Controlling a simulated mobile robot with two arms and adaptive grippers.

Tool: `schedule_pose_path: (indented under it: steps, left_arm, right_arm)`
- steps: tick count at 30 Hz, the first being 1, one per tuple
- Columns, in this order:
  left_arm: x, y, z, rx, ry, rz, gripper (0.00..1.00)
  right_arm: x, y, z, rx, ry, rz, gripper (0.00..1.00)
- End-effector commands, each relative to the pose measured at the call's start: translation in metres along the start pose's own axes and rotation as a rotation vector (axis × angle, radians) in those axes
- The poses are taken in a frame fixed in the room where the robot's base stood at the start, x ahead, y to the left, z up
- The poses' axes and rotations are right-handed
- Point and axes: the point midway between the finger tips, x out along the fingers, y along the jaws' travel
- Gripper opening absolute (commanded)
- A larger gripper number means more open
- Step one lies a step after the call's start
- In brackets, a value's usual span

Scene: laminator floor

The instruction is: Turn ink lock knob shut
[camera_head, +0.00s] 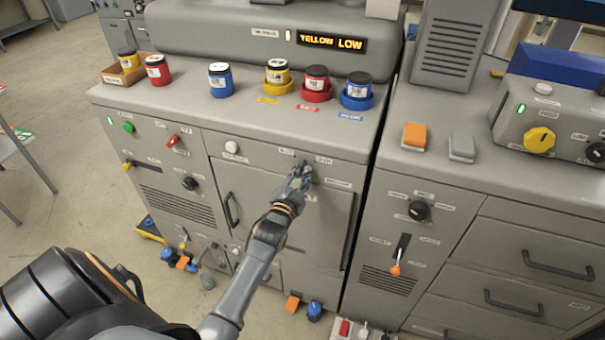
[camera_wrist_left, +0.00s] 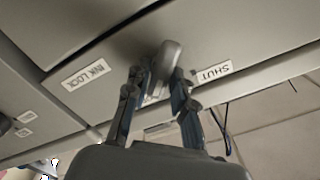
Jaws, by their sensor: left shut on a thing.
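My left gripper (camera_head: 298,180) reaches the upper part of the grey cabinet front (camera_head: 262,160) and is shut on the ink lock knob. In the left wrist view the knob (camera_wrist_left: 168,62) is a grey, rounded grip between the two fingers of the left gripper (camera_wrist_left: 160,88). An "INK LOCK" label (camera_wrist_left: 87,75) is on one side of the knob and a "SHUT" label (camera_wrist_left: 214,72) on the other. In the head view the gripper hides most of the knob. My right gripper is not in view.
Yellow, red and blue ink jars stand on the cabinet top (camera_head: 200,110); three sit in coloured rings. A lit display (camera_head: 331,41) reads "YELLOW LOW". A black handle (camera_head: 232,209) is left of my gripper. A drawer cabinet (camera_head: 470,200) with a black knob (camera_head: 418,210) stands to the right.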

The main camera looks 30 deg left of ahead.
Motion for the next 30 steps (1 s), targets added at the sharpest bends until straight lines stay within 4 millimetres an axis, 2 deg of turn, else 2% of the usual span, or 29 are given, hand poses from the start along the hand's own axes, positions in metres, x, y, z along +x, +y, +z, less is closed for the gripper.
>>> schedule_pose_path:
  steps: [11, 30]
  left_arm:
    - [0.0, -0.002, 0.0, -0.216, -0.002, 0.001, 0.0]
    - [0.0, -0.005, 0.003, -0.823, -0.002, 0.0, 0.0]
  right_arm:
    - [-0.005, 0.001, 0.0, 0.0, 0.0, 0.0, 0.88]
    - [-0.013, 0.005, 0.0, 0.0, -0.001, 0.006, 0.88]
